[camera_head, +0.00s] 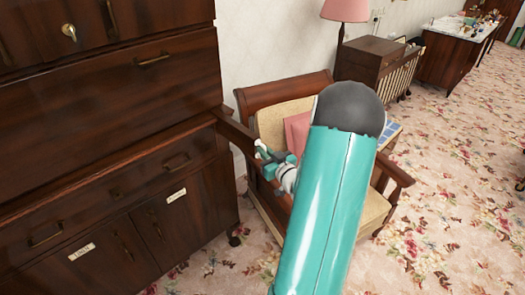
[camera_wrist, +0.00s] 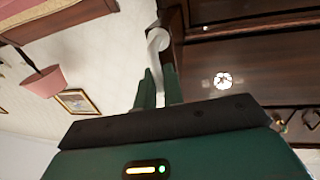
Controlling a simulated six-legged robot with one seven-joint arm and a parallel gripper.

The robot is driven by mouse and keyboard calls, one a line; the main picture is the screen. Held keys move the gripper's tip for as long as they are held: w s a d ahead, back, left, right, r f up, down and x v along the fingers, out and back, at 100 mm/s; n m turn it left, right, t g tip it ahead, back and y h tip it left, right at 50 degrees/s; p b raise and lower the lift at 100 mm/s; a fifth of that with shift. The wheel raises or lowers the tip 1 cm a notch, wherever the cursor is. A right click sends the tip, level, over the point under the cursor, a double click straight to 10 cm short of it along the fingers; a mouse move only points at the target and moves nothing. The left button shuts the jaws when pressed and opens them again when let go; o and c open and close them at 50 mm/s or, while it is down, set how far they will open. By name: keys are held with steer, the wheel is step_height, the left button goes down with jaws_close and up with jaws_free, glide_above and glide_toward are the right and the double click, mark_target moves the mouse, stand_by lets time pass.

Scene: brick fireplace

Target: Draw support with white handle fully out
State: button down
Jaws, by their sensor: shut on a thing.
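The white handle (camera_wrist: 158,40) shows at the top middle of the wrist view, beside dark wood. My gripper (camera_wrist: 159,76) has its two green fingers on either side of the handle's lower part and is shut on it. In the head view my gripper (camera_head: 273,162) is small, right of the dark wooden cabinet (camera_head: 105,75), and my teal arm covers much of the area near it. A dark wooden bar (camera_head: 236,130) runs from the cabinet's right edge toward my gripper. I cannot tell whether it is the support or the chair's arm.
A wooden armchair (camera_head: 398,172) with a cream seat and pink cushion (camera_head: 297,132) stands close behind my gripper and arm. A pink lamp (camera_head: 345,10) and a small cabinet (camera_head: 372,63) stand farther back. Flowered carpet at the right is clear.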

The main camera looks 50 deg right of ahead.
steer(key=shift+s+d+v, duration=0.1)
steer(key=shift+d+v, duration=0.1)
steer(key=shift+v, duration=0.7)
steer(key=shift+s+d+v, duration=0.1)
steer(key=shift+d+v, duration=0.15)
steer(key=shift+v, duration=0.7)
steer(key=shift+d+v, duration=0.2)
steer(key=shift+v, duration=0.7)
steer(key=shift+s, duration=0.1)
steer(key=c, duration=1.7)
jaws_free()
steer(key=shift+s, duration=0.15)
steer(key=v, duration=1.3)
steer(key=shift+s+a, duration=0.15)
steer(key=shift+s, duration=0.05)
